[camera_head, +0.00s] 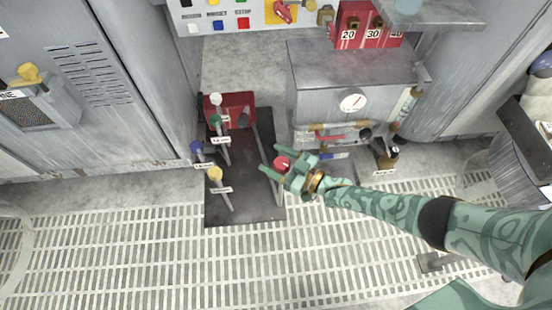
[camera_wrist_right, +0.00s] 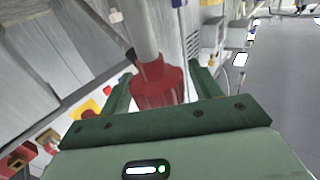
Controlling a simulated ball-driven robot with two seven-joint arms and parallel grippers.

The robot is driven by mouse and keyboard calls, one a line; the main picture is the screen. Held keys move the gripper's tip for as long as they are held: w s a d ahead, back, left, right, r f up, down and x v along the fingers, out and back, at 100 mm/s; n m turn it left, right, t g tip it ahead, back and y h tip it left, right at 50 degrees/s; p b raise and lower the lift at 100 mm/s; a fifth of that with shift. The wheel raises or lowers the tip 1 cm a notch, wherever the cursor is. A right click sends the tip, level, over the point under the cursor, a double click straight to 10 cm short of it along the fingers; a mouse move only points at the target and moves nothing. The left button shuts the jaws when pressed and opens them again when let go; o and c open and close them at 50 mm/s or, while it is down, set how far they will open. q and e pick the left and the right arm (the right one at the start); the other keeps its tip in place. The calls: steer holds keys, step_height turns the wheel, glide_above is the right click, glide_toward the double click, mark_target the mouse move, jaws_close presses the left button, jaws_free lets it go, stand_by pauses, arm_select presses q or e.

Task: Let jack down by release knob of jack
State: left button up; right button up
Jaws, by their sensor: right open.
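My right gripper (camera_head: 271,159) is open, its green fingers pointing left over the right edge of a dark floor plate (camera_head: 245,205). A round red knob (camera_head: 282,163) shows between the fingers. In the right wrist view, a red collared piece (camera_wrist_right: 158,84) on a grey shaft stands between the two spread fingers, with a gap on the right side; contact cannot be told. Levers with white, green, blue and yellow (camera_head: 215,173) knobs stand on or beside the plate, left of the gripper. A red block (camera_head: 237,108) sits at the plate's back. Which part is the jack's release knob cannot be read. My left gripper is out of view.
A grey box with a dial gauge (camera_head: 352,102) and pipes stands behind my right arm. A red numbered block (camera_head: 368,25) is at the back. A grey cabinet (camera_head: 95,75) fills the left. White floor grating (camera_head: 110,235) is clear in front.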

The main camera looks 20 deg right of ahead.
steer(key=c, duration=1)
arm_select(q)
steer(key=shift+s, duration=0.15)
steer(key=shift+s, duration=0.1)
arm_select(e)
steer(key=shift+m+h, duration=0.3)
steer(key=shift+h, duration=0.1)
steer(key=shift+d+m+t+h+p, duration=0.1)
steer(key=shift+m+t+h+p, duration=0.35)
steer(key=shift+m+t+h, duration=0.55)
steer(key=m+t+h, duration=0.1)
steer(key=m+h, duration=0.1)
steer(key=h, duration=0.2)
steer(key=shift+w+d, duration=0.1)
steer(key=shift+d, duration=0.05)
steer(key=m+h, duration=0.2)
steer(key=shift+d+f+h, duration=0.1)
steer(key=shift+d+h, duration=0.05)
steer(key=shift+h, duration=0.25)
steer(key=shift+d+f+m+h, duration=0.1)
steer(key=shift+d+m+h, duration=0.05)
steer(key=shift+m+h, duration=0.8)
steer(key=m+h, duration=0.1)
steer(key=h, duration=0.2)
steer(key=shift+d+b, duration=0.15)
steer(key=shift+b, duration=0.15)
steer(key=shift+d+m+h, duration=0.1)
steer(key=shift+m+h, duration=0.45)
steer(key=shift+h, duration=0.1)
